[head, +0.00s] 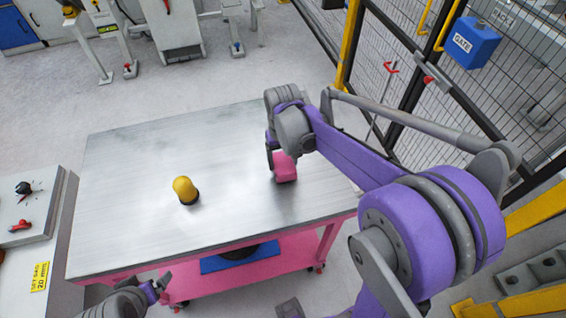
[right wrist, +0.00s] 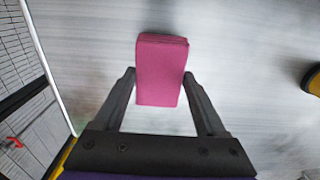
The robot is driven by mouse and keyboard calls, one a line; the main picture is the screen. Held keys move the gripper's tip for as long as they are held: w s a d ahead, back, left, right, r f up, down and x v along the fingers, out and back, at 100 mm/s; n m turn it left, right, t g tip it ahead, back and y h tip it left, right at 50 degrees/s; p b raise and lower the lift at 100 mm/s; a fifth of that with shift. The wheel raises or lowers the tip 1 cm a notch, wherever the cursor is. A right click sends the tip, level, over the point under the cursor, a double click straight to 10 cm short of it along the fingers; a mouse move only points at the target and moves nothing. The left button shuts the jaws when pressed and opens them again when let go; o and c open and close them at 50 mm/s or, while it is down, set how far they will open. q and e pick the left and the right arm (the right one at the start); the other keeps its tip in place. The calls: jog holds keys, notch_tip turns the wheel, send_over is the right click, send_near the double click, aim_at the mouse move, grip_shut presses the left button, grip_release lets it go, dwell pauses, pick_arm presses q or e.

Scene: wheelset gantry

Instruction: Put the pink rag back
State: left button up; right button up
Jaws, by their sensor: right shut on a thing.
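The pink rag (head: 285,168) is a folded, block-like pink bundle at the right part of the metal table top. It also shows in the right wrist view (right wrist: 161,70), between the two fingers. My right gripper (head: 276,160) is shut on the rag; in the right wrist view the fingertips (right wrist: 160,76) press on its two sides. The rag is at or just above the table surface; I cannot tell whether it touches. My left gripper (head: 158,290) is at the bottom edge of the head view, beside the table's near edge, with nothing seen in it. Its opening is unclear.
The table (head: 130,190) has a bare metal top and pink frame. A yellow-and-black object (head: 185,190) stands left of the rag. A blue mat (head: 225,262) lies on the lower shelf. A mesh fence (head: 400,60) with a blue gate box (head: 471,42) stands at right.

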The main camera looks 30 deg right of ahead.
aim_at(283, 163)
jog(key=shift+f, duration=0.75)
jog(key=shift+f, duration=0.2)
jog(key=o, duration=1.4)
jog(key=shift+r, duration=0.15)
notch_tip(283, 163, up, 12)
jog(key=s+a+f+n+t, duration=0.1)
jog(key=s+a+f, duration=0.1)
jog(key=s, duration=0.3)
jog(key=s+a+f+t, duration=0.2)
jog(key=s+f, duration=0.1)
jog(key=s, duration=0.2)
jog(key=s+a+f+n+t, duration=0.1)
jog(key=s+a+f+t, duration=0.1)
jog(key=s, duration=0.3)
jog(key=shift+s+a+f+n+p, duration=0.1)
jog(key=shift+a+f+n+p, duration=0.25)
jog(key=shift+f, duration=0.45)
